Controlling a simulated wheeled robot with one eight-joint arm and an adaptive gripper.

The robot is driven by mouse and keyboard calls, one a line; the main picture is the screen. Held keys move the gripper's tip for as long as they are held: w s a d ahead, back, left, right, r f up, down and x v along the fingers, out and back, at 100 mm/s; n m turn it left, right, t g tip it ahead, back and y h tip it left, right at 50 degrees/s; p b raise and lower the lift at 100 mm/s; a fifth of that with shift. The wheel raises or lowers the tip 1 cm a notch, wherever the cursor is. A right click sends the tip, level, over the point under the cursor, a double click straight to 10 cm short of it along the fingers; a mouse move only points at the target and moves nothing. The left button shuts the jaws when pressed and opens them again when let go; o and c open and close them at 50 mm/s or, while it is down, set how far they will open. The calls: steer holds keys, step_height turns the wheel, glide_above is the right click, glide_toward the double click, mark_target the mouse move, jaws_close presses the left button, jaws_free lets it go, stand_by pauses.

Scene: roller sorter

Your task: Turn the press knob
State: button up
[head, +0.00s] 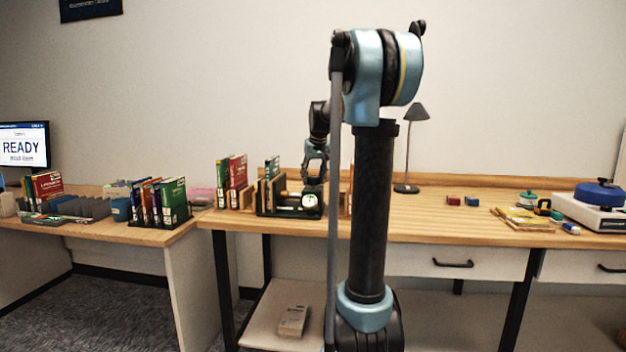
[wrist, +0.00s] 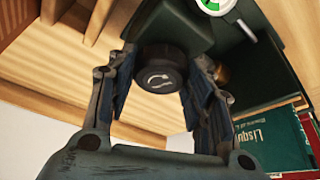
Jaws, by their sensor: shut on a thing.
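The press (head: 285,211) is a dark green device with a round white gauge on the wooden bench, left of my arm in the head view. The wrist view shows its dark green body (wrist: 190,30). The press knob (wrist: 161,77) is a dark round cap with a pale curved-arrow mark. My gripper (wrist: 163,88) is shut on the knob, one finger on each side of it. Part of the gauge (wrist: 216,5) shows green at the wrist view's top edge.
Red and green books (head: 232,181) stand left of the press, and a green book (wrist: 275,140) shows close to my right finger. A lamp (head: 408,150) stands behind. The bench right of my arm has clear room before small blocks (head: 462,201) and a scale (head: 598,207).

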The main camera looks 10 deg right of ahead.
steer(key=o, duration=1)
steer(key=shift+o, duration=0.2)
steer(key=v, duration=1.1)
steer(key=shift+r, duration=0.4)
steer(key=shift+s, duration=0.15)
steer(key=s+f+m+g, duration=0.1)
steer(key=s+f+g, duration=0.1)
steer(key=s+f, duration=3.3)
steer(key=s, duration=0.4)
steer(key=shift+a+f+h, duration=0.25)
steer(key=shift+a+h, duration=0.05)
steer(key=shift+a, duration=0.05)
